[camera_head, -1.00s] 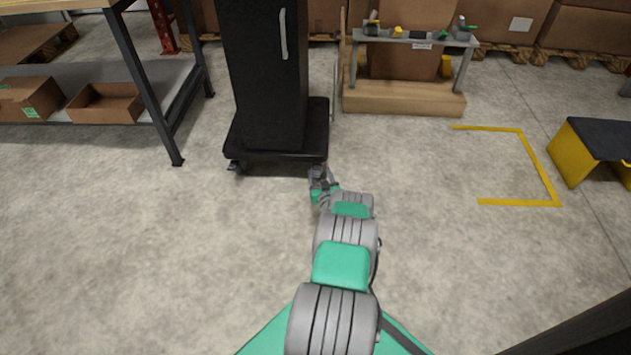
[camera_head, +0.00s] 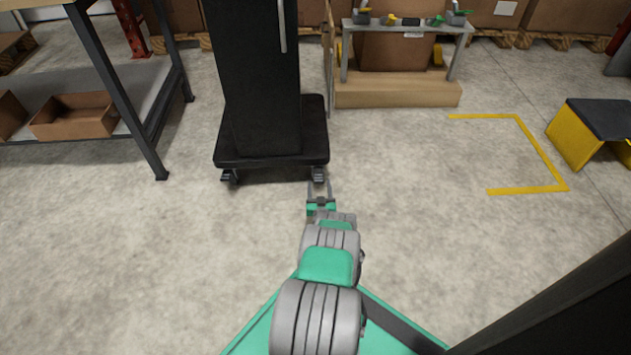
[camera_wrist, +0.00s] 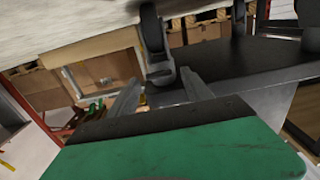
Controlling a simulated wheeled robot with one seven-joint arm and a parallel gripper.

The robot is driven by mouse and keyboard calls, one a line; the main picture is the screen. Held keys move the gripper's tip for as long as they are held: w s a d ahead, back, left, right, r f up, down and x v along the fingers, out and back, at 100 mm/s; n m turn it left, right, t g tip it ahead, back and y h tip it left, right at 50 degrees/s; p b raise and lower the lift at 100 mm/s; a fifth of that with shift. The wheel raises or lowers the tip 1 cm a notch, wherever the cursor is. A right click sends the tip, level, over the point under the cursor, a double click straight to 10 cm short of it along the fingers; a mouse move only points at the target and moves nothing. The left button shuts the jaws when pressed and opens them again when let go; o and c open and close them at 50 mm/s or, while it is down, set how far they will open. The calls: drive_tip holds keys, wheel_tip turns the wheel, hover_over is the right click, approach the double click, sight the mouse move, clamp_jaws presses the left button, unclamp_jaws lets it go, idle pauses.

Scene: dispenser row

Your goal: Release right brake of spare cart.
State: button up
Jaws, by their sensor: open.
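The spare cart, a dark platform (camera_head: 232,155) with a tall black cabinet (camera_head: 255,80) on it, stands at the upper middle of the head view. Its front right caster (camera_head: 318,174) is just beyond my gripper (camera_head: 320,189), which is open and empty, low near the floor. In the wrist view, which is upside down, the caster's dark wheel (camera_wrist: 152,28) and grey brake part (camera_wrist: 161,74) lie ahead, between the lines of the two fingers of my gripper (camera_wrist: 160,90). Whether a fingertip touches it I cannot tell. The front left caster (camera_head: 229,175) stands apart.
A metal shelf table (camera_head: 150,95) with an open carton (camera_head: 75,118) stands left. A workbench (camera_head: 400,28) on a wooden base (camera_head: 395,93) stands behind right. A yellow-black step (camera_head: 590,130) is at far right. Floor (camera_head: 430,210) right of my arm is clear.

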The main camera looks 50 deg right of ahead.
sight(319, 180)
drive_tip(key=x, duration=0.1)
drive_tip(key=b+x, duration=0.1)
drive_tip(key=x, duration=0.1)
drive_tip(key=shift+f, duration=0.25)
drive_tip(key=shift+w+d+r, duration=0.2)
drive_tip(key=shift+w+d, duration=0.1)
clamp_jaws()
idle(0.9)
